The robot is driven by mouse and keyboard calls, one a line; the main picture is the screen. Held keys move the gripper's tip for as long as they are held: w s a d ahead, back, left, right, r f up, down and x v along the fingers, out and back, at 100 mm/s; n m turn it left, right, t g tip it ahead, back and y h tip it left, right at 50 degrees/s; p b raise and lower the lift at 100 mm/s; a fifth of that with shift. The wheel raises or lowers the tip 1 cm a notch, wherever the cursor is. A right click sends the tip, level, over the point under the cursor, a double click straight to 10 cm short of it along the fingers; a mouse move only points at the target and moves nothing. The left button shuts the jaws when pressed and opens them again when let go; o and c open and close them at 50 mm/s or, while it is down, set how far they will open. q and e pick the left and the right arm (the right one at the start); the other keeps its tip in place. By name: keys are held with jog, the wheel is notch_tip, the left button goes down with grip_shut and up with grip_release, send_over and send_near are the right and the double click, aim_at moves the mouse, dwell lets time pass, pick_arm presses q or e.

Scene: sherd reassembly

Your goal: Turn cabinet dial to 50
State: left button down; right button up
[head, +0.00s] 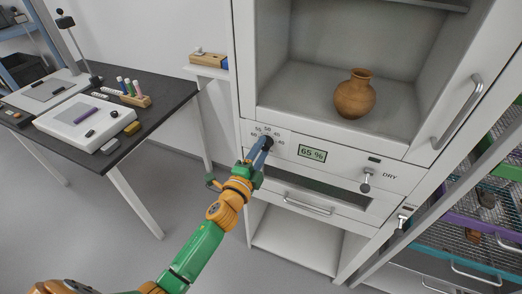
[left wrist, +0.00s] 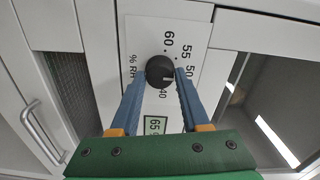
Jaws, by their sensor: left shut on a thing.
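The cabinet dial (head: 268,142) is a black round knob on the white front panel, below the open chamber. It also shows in the left wrist view (left wrist: 158,69), with printed numbers such as 60, 55, 50 and 40 around it. A small white mark on the knob lies on its lower right side there; its exact reading is hard to tell. My left gripper (head: 262,151) has its blue fingers on either side of the knob, shut on it. A display (head: 312,153) beside the dial reads 65 %. My right gripper is not in view.
A brown clay jar (head: 354,94) stands in the cabinet chamber. A dark table (head: 150,95) with tools stands left; racks of colored trays (head: 460,222) stand right.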

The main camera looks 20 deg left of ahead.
pick_arm(q)
jog(key=shift+c, duration=1.9)
grip_release()
jog(key=s, duration=0.7)
jog(key=shift+a, duration=0.15)
